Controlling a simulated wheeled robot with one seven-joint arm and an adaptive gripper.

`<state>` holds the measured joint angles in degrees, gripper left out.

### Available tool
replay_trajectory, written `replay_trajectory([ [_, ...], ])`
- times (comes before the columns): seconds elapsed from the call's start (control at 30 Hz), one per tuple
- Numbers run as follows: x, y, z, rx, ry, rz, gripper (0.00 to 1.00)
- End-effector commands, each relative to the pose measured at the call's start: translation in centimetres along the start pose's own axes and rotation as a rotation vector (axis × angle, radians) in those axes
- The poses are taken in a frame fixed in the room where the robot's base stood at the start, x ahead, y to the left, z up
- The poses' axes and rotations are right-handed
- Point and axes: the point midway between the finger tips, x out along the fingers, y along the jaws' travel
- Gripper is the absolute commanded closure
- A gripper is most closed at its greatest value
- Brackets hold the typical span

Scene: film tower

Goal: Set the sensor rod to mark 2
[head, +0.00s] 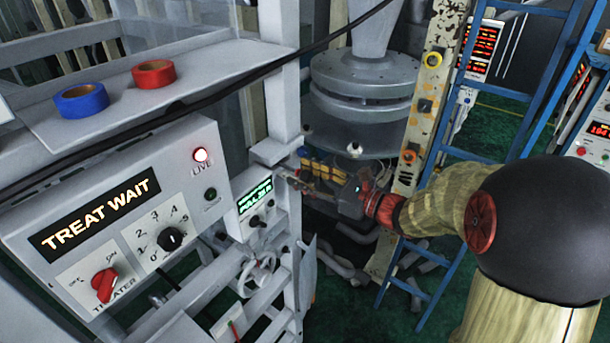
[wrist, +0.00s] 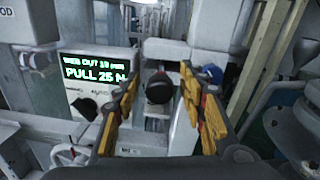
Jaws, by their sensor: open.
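My gripper (wrist: 162,108) is open, with yellow pads on both fingers. A dark round knob (wrist: 159,88) shows between the fingers in the wrist view, apart from both pads. It looks like the end of the sensor rod, but I cannot be sure. The rod's shaft and its marks cannot be made out. In the head view my gripper (head: 290,175) reaches left to the white frame beside the small green display box (head: 252,206). The knob is not clear there. The green display (wrist: 94,67) also shows left of the fingers in the wrist view and reads PULL 25 N.
A TREAT WAIT panel (head: 40,272) with a numbered dial (head: 171,238) and a red switch (head: 105,285) stands at left. A handwheel (head: 257,275) sits below the display box. Blue tape (head: 81,101) and red tape (head: 153,74) lie on a shelf. A blue ladder (head: 556,70) stands right.

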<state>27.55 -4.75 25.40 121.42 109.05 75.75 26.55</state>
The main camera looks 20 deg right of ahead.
Motion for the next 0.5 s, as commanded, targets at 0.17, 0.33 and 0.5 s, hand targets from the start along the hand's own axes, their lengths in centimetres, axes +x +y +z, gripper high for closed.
replay_trajectory([
  [0.17, 0.0, 0.0, 0.0, 0.000, 0.000, 0.000, 0.59],
  [0.33, -0.8, -0.1, 0.0, 0.000, 0.000, -0.001, 0.59],
  [0.5, -3.4, -0.1, 0.0, 0.000, 0.000, -0.005, 0.59],
])
